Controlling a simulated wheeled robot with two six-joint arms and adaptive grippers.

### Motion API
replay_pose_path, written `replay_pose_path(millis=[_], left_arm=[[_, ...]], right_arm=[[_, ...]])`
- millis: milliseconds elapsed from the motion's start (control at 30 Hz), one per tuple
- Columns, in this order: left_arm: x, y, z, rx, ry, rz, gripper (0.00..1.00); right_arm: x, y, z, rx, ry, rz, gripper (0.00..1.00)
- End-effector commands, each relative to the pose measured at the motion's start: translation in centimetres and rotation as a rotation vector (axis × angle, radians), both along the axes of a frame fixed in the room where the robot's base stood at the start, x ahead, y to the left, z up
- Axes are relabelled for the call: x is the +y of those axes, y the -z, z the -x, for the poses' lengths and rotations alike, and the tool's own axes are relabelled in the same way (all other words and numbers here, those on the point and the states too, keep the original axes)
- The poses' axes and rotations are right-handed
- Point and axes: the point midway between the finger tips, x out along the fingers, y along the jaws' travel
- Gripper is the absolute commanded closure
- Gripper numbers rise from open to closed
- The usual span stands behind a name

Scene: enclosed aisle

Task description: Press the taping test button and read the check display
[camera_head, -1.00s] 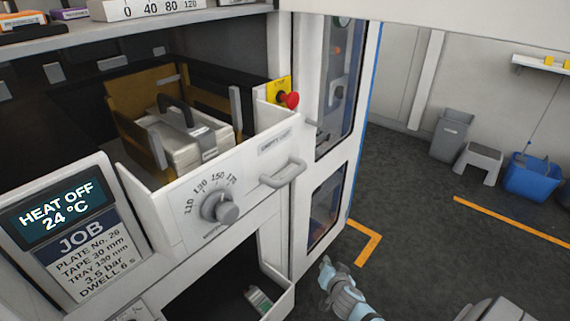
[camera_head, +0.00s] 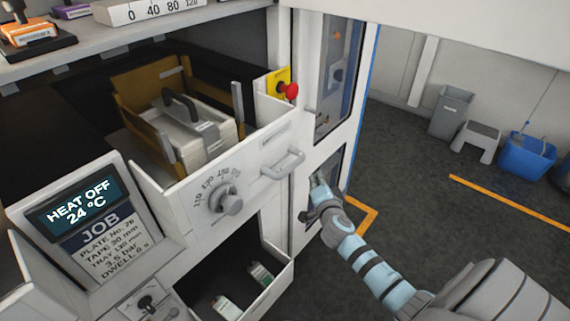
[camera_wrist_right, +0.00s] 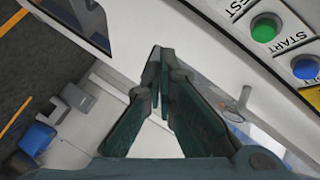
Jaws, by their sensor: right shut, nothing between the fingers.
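My right gripper (camera_head: 320,188) is shut and empty, in front of the white cabinet's lower door. In the right wrist view its closed fingertips (camera_wrist_right: 157,58) point at the machine, apart from the buttons. A green button (camera_wrist_right: 265,28) sits at the upper right there, beside a label ending in "EST", cut by the frame edge. A blue button (camera_wrist_right: 305,67) lies below it, with "START" printed between them. I cannot tell which label belongs to which button. A display (camera_head: 78,203) at left reads "HEAT OFF 24 °C"; no taping result shows on it. My left gripper is out of view.
The open drawer (camera_head: 205,200) with a dial and handle (camera_head: 283,165) juts out left of my right arm. A red knob (camera_head: 290,91) sits above it. A lower bin (camera_head: 275,293) is open. Open floor lies right, with a stool (camera_head: 478,142) and blue bucket (camera_head: 527,160) beyond.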

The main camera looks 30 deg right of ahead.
Motion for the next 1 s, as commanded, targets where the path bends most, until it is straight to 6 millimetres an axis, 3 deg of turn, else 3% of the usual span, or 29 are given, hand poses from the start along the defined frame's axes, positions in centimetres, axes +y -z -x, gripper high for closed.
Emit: replay_pose_path(millis=[367, 500, 1000], left_arm=[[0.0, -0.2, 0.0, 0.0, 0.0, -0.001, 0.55], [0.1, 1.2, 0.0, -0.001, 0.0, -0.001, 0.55], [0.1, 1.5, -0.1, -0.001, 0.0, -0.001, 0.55]], right_arm=[[1.6, -0.1, -5.1, -0.002, -0.002, -0.002, 1.0], [2.0, 0.2, -6.6, -0.002, -0.001, 0.0, 1.0], [2.3, 0.0, -7.6, 0.0, -0.002, 0.001, 1.0]])
